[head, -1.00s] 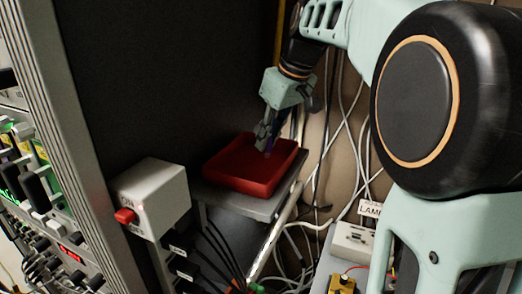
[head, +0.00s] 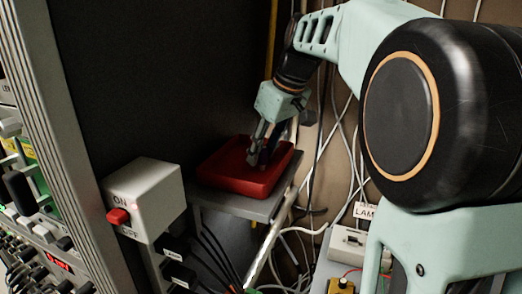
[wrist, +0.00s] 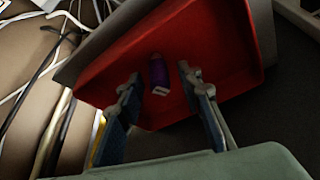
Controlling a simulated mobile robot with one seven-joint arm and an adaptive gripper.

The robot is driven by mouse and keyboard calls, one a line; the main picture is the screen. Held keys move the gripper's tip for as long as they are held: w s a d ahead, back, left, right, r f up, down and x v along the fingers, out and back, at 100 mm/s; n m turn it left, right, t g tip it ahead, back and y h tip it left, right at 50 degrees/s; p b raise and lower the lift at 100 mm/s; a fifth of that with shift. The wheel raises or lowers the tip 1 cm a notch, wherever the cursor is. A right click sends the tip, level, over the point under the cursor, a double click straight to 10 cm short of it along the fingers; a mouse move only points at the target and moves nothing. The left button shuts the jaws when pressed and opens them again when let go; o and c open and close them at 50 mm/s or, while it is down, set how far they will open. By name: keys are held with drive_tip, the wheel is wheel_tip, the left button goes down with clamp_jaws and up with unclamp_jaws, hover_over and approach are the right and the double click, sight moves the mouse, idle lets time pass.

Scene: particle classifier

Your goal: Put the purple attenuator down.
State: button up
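The purple attenuator (wrist: 157,70) is a small dark purple cylinder with a pale end. In the wrist view it lies in the red tray (wrist: 228,62), with a gap to the finger on each side. My gripper (wrist: 159,79) is open around it, with one finger to its left and one to its right. In the head view my gripper (head: 262,157) reaches down into the red tray (head: 225,182), and the attenuator cannot be made out there.
The tray sits on a grey shelf (head: 232,205) beside a dark panel (head: 150,80). A white box with a red ON/OFF switch (head: 145,200) stands in front, to the left. Loose cables (head: 335,110) hang behind and to the right of the tray.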

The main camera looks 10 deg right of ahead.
drive_tip(key=shift+r+p, duration=0.4)
drive_tip(key=shift+r, duration=0.15)
drive_tip(key=v, duration=1.1)
drive_tip(key=shift+s+d+r, duration=0.2)
drive_tip(key=shift+r, duration=0.05)
